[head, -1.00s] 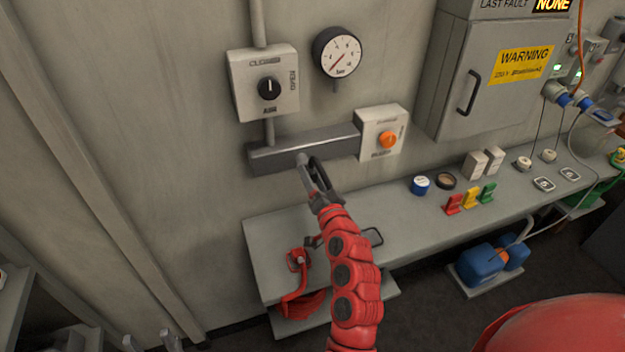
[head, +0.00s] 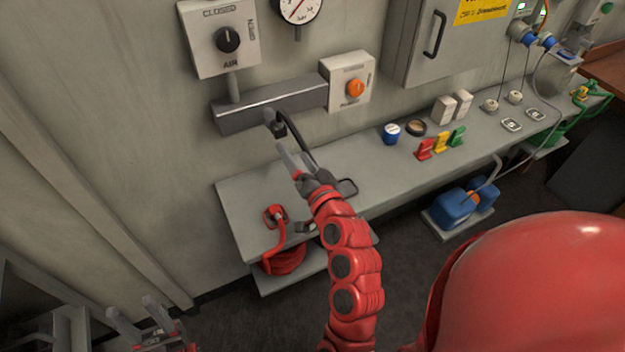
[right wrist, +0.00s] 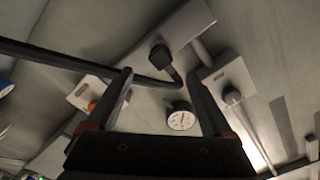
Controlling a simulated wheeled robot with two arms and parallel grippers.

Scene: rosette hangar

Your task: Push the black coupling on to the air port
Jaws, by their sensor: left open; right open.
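The black coupling (head: 275,122) is at the front lower face of the grey metal block (head: 240,118) on the wall, where the air port is. A black hose (head: 312,155) curves down from it to the bench. In the right wrist view the coupling (right wrist: 160,54) touches the block (right wrist: 190,25); how deep it sits, I cannot tell. The port itself is hidden behind it. My right gripper (head: 293,158) is open and empty, just below and apart from the coupling. My left gripper (head: 131,310) is open and empty at the lower left, far from the block.
A switch box with a black knob (head: 228,39), a gauge (head: 297,5) and a box with an orange knob (head: 355,88) surround the block. The grey bench (head: 240,195) below carries a red hose fitting (head: 275,213) and small items further right. Free wall lies left of the block.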

